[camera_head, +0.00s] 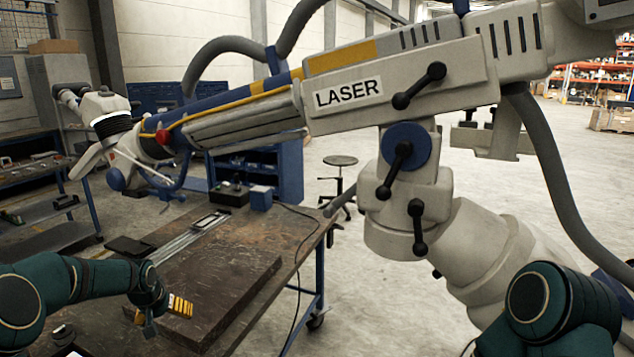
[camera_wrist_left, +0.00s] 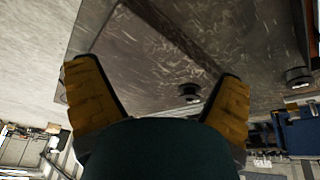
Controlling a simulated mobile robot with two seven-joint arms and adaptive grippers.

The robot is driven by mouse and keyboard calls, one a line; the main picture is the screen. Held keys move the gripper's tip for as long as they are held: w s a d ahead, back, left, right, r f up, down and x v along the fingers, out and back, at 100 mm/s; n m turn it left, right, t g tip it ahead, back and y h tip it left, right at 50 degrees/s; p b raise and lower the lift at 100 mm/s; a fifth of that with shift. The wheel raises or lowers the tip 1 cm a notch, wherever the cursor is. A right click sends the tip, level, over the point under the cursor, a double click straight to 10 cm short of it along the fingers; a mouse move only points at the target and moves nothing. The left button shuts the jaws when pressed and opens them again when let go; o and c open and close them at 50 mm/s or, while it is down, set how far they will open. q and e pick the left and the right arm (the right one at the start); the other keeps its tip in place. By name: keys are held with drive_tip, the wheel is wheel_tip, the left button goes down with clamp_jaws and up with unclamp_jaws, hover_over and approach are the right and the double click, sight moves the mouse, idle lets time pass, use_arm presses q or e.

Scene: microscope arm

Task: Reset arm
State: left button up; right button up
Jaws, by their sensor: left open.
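The microscope arm (camera_head: 395,90) is a large white and blue machine arm with a yellow stripe and a LASER label. It stretches across the upper half of the head view, its head end (camera_head: 125,150) at the left. Black lever knobs (camera_head: 402,155) stick out near its joint. My left gripper (camera_head: 160,311) is open with yellow fingers, low over the workbench and well below the microscope arm, apart from it. In the left wrist view its two fingers (camera_wrist_left: 158,88) are spread with nothing held between them. My right arm shows at the bottom right, its gripper out of frame.
The dark workbench (camera_head: 270,228) carries a raised slab (camera_head: 215,285), a metal rail (camera_head: 180,243) and small black boxes. A stool (camera_head: 340,162) and blue cabinets stand behind. A grey hose (camera_head: 560,175) hangs at the right. Open floor lies right of the bench.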

use_arm(q)
drive_tip(key=s+d+f+h, duration=0.1)
drive_tip(key=d+f, duration=0.5)
drive_tip(key=d, duration=0.1)
drive_tip(key=s+d+f+g+h, duration=0.1)
drive_tip(key=s+d+f, duration=0.4)
drive_tip(key=s+d, duration=0.3)
drive_tip(key=s+d+f+h, duration=0.2)
drive_tip(key=s+d+f, duration=0.4)
drive_tip(key=s+d, duration=0.3)
drive_tip(key=shift+s+d+m+g, duration=0.25)
drive_tip(key=shift+s+m+g, duration=0.15)
drive_tip(key=shift+s, duration=0.15)
drive_tip(key=shift+g, duration=0.4)
drive_tip(key=s+d, duration=0.1)
drive_tip(key=s, duration=0.2)
drive_tip(key=s+d, duration=0.1)
drive_tip(key=s, duration=0.3)
drive_tip(key=s+d+f, duration=0.1)
drive_tip(key=s, duration=0.3)
drive_tip(key=shift+s+d, duration=0.25)
drive_tip(key=shift+d, duration=0.05)
drive_tip(key=shift+c, duration=0.4)
